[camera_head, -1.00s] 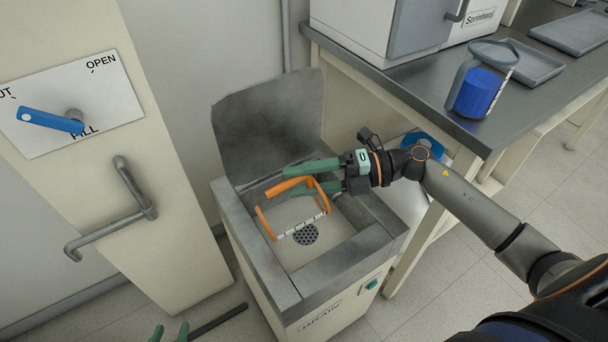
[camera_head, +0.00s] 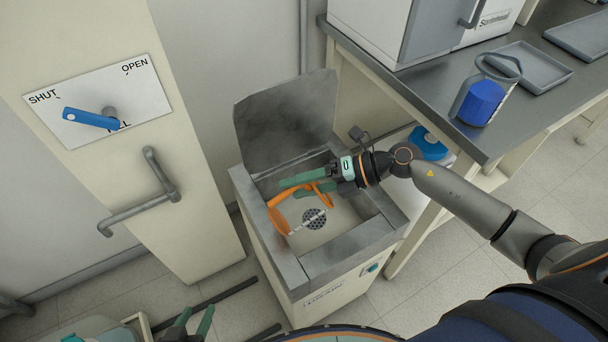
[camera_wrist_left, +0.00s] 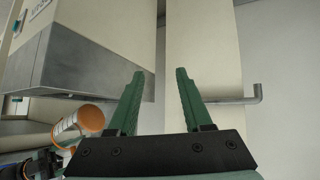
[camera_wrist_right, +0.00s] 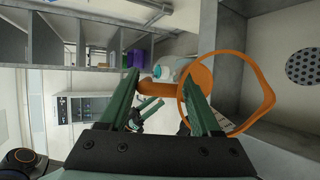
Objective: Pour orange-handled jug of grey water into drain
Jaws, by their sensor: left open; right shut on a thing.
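The orange-handled jug (camera_head: 282,222) is clear-walled, with an orange rim and a scale strip. It is tilted over inside the grey drain basin (camera_head: 365,237), above the round grate (camera_head: 314,218). My right gripper (camera_head: 305,183) is shut on its orange handle; the handle and rim ring (camera_wrist_right: 262,75) show large in the right wrist view, with the grate (camera_wrist_right: 303,64) beyond. I cannot make out any water in the jug. My left gripper (camera_head: 192,328) is low at the bottom edge, open and empty; its spread fingers show in the left wrist view (camera_wrist_left: 157,98).
The basin's raised lid (camera_head: 285,125) stands behind it. A cabinet with a blue valve lever (camera_head: 90,119) and a grey pull handle (camera_head: 145,205) is at left. The bench (camera_head: 440,105) at right holds a jug of blue liquid (camera_head: 481,102) and trays (camera_head: 530,65).

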